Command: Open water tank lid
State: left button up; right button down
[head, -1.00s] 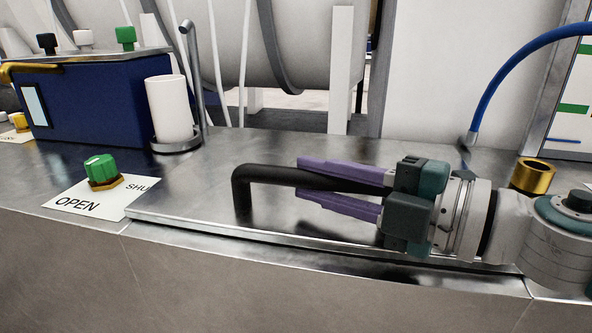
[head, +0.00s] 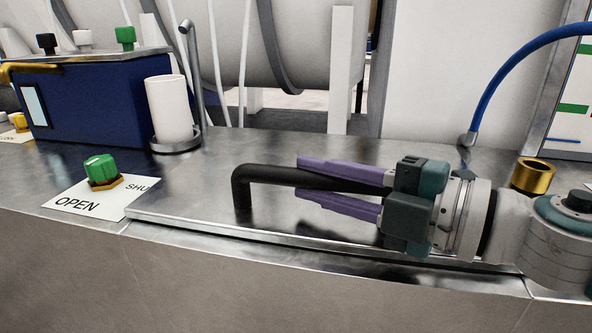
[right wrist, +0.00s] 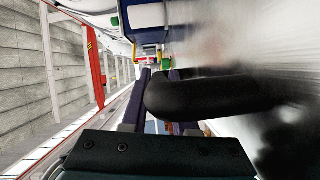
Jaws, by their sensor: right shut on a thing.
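The water tank lid (head: 190,204) is a flat shiny steel plate on the counter, with a black bar handle (head: 242,190) on top. Its front edge shows a thin line above the counter; I cannot tell whether it is lifted. My right gripper (head: 299,178) comes in from the right, its purple fingers shut on the handle's top bar. The handle's far end is hidden behind the gripper. In the right wrist view the handle (right wrist: 215,97) runs between the fingers. My left gripper is not in view.
A green knob (head: 100,169) stands on an OPEN/SHUT label (head: 78,204) left of the lid. Behind are a blue box (head: 95,105), a white cup (head: 170,108) and a thin metal pipe (head: 193,65). A brass ring (head: 533,175) and blue hose (head: 487,95) are at right.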

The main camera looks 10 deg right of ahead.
pick_arm(q)
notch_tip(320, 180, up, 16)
jog(key=p, duration=1.6)
pick_arm(e)
jog(key=w+d+r+m+g, duration=0.1)
jog(key=w+r+m, duration=0.1)
jog(key=r, duration=0.5)
jog(key=w+d+r+m+g, duration=0.1)
jog(key=w+r+m, duration=0.2)
jog(key=w+r, duration=0.2)
jog(key=shift+w+d+r+m+g+h, duration=0.2)
jog(key=shift+r+m+g+h, duration=0.15)
jog(key=shift+r, duration=1.3)
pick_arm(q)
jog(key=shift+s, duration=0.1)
